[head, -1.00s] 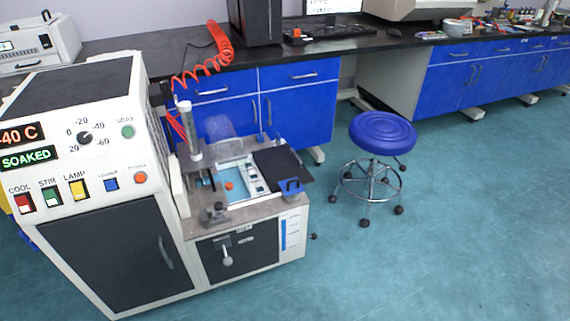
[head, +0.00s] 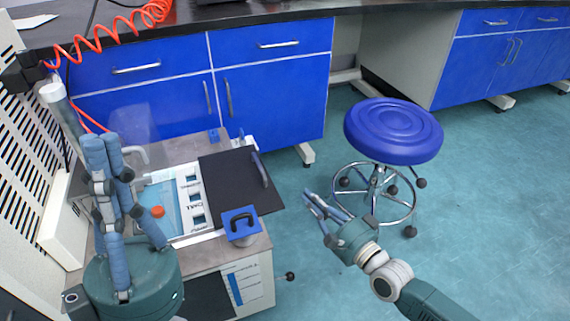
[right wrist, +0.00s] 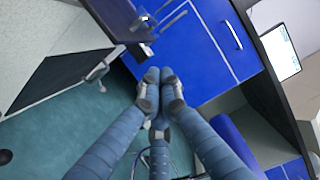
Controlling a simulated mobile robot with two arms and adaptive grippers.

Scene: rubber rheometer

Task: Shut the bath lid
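The bath lid (head: 230,178) is a flat black panel with a dark handle bar (head: 260,169). It lies open, folded to the right of the bath opening (head: 158,191) in the head view. Pale blue liquid and an orange round thing show in the bath. My left gripper (head: 104,141) is in front of the bath's left part, its fingers extended and empty, hiding some of the bath. My right gripper (head: 307,200) is right of the lid, apart from it, over the floor. Its extended, empty fingers also show in the right wrist view (right wrist: 160,95).
A white-capped post (head: 62,112) stands at the left. A blue stool (head: 393,131) is at the right. Blue cabinets (head: 270,95) stand behind.

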